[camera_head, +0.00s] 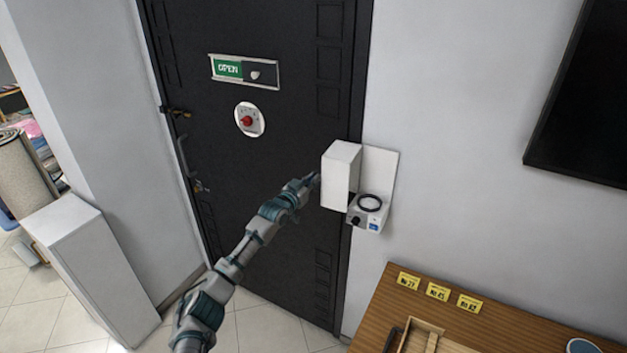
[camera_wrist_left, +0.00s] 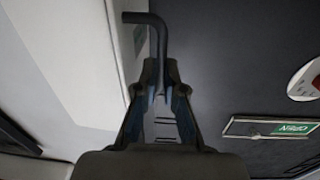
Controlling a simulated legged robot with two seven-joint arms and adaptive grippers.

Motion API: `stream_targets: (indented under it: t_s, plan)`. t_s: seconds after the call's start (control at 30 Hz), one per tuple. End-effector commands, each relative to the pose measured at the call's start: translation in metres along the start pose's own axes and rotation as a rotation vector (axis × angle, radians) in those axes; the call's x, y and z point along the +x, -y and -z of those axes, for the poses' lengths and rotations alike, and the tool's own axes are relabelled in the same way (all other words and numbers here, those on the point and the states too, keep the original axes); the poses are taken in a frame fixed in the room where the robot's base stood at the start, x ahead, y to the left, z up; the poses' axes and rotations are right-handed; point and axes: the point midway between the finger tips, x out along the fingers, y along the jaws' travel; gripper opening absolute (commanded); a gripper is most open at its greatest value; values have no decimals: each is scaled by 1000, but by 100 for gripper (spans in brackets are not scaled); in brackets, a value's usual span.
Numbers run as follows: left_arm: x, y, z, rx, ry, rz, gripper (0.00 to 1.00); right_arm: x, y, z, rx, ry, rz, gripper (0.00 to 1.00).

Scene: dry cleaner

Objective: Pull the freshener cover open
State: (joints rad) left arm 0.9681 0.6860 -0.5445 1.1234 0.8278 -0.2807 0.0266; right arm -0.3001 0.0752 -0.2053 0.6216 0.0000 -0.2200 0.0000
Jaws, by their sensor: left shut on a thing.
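The freshener on the wall has a white box-shaped cover (camera_head: 341,175), a flat white back plate (camera_head: 380,165) and a small lower unit (camera_head: 371,213) with a dark ring on top. The cover stands out from the plate on its left side, and the ring is exposed. My left gripper (camera_head: 312,181) reaches the cover's left side. In the left wrist view my left gripper (camera_wrist_left: 161,95) is shut on a dark bent handle (camera_wrist_left: 158,38), whose bent end points to the white cover (camera_wrist_left: 75,60). My right gripper is not in view.
A dark door (camera_head: 265,140) with an OPEN sign (camera_head: 244,71) is behind my left arm. A wooden table (camera_head: 490,325) with yellow number tags (camera_head: 438,291) stands at the lower right. A white block (camera_head: 92,265) is at the lower left.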

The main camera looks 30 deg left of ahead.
Motion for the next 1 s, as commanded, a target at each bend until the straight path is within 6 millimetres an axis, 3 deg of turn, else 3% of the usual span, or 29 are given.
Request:
stream_targets:
  t_s: [0.23, 0.3, 0.37, 0.6, 0.77, 1.0]
  plan:
    - [0, 2, 2, -4, -6, -2, 0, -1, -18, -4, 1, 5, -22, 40]
    - [0, 2, 2, -4, -7, -3, 21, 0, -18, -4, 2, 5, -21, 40]
    - [0, 2, 2, -3, -7, -3, 34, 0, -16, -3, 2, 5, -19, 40]
    - [1, 0, 1, -3, -5, -4, 34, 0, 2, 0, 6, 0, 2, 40]
    - [-4, -1, 0, -2, -2, -6, 34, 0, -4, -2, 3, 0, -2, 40]
    - [-43, 2, -3, -2, -2, -5, 34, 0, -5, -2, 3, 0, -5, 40]
